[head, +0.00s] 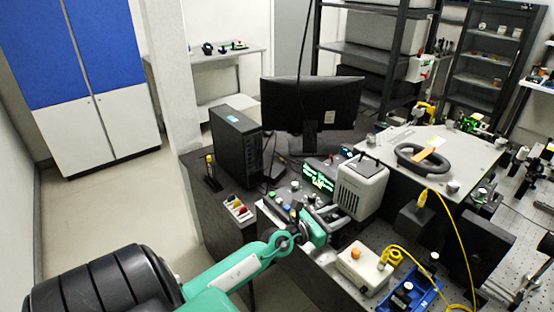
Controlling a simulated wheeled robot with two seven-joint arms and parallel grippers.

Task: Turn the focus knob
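My green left arm comes in from the lower left. Its gripper (318,218) is at the front of the bench instruments, close to a control unit with a green lit display (320,177). Several small knobs and buttons (284,194) show on the panel beside the display. I cannot tell which of them is the focus knob; it may be hidden by the gripper. The fingers are small and partly covered, so I cannot tell whether they are open, shut or touching a knob. My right gripper is not in view.
A grey-white boxy instrument (361,188) stands right of the gripper. A cream box with an orange knob (357,258), a coiled yellow cable (394,258) and a blue tray (417,290) lie nearer. A black computer tower (236,140) and monitor (311,103) stand behind.

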